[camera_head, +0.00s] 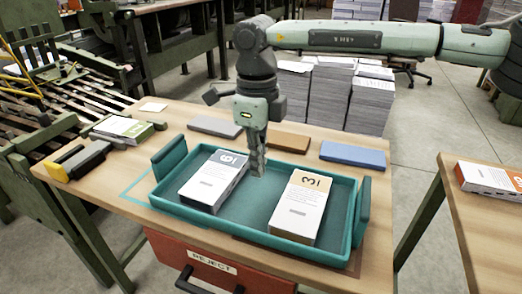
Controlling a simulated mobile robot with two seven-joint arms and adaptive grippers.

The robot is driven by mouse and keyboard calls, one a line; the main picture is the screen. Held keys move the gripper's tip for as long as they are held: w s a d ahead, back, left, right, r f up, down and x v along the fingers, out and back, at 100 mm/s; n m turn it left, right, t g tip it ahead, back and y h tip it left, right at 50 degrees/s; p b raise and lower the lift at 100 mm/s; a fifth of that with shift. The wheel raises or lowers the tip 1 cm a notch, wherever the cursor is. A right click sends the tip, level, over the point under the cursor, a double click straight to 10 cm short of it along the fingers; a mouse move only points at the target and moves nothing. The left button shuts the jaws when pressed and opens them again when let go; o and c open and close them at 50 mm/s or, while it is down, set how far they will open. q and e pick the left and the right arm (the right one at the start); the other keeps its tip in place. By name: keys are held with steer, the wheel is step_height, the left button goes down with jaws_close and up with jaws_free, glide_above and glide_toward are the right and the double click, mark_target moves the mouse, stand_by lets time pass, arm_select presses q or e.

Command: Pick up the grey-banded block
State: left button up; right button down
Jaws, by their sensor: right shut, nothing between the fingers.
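The grey-banded block (213,180) lies in the left half of a teal tray (310,249). Its top is white with a dark grey band and a numeral at the far end. My left gripper is out of view.
Grey (214,128), brown (287,141) and blue (353,154) slabs lie behind the tray. A green-banded block (123,129) and a black-and-yellow tool (78,160) lie at left. A red REJECT drawer (215,268) is below. Another block (489,178) lies on the right table.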

mark_target(313, 200)
step_height(313, 200, down, 6)
steer(key=shift+r, duration=0.15)
steer(key=d, duration=0.2)
steer(key=s+d+p, duration=0.1)
steer(key=shift+d+r, duration=0.2)
steer(key=shift+r, duration=0.05)
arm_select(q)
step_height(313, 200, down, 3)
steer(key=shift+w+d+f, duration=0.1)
arm_select(e)
steer(key=shift+s+d+f, duration=0.1)
steer(key=shift+s+d, duration=0.05)
steer(key=shift+d, duration=0.05)
steer(key=shift+d, duration=0.15)
steer(key=d, duration=0.2)
steer(key=s+d+b, duration=0.1)
steer(key=d, duration=0.1)
steer(key=s+d+b, duration=0.1)
steer(key=shift+d+f, duration=0.15)
steer(key=shift+d, duration=0.25)
steer(key=shift+s+d, duration=0.25)
steer(key=shift+d, duration=0.2)
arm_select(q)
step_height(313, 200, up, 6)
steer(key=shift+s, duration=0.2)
